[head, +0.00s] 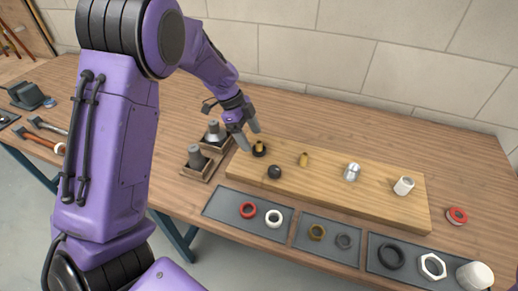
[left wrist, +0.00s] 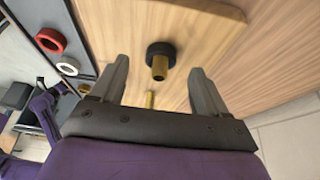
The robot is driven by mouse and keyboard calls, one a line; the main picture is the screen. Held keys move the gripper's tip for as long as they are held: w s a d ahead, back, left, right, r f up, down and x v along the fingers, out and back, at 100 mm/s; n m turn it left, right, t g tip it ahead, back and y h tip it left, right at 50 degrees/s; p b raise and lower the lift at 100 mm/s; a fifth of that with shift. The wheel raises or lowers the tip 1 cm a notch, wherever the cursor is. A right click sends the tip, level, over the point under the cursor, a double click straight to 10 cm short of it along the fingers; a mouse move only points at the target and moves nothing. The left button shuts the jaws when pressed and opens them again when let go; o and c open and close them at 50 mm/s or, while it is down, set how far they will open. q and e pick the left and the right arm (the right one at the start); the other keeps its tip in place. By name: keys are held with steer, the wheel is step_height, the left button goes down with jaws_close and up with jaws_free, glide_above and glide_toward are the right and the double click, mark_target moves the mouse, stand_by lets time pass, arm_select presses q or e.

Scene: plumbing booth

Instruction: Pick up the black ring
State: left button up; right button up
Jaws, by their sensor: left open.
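A larger black ring (head: 391,256) lies on the right grey mat.
Front mats hold a red ring (head: 248,210), a white ring (head: 274,220) and other rings.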

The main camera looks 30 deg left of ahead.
arm_select(q)
steer(key=x, duration=0.4)
steer(key=shift+w+d+p, duration=0.2)
steer(key=shift+p, duration=0.2)
steer(key=c, duration=1.1)
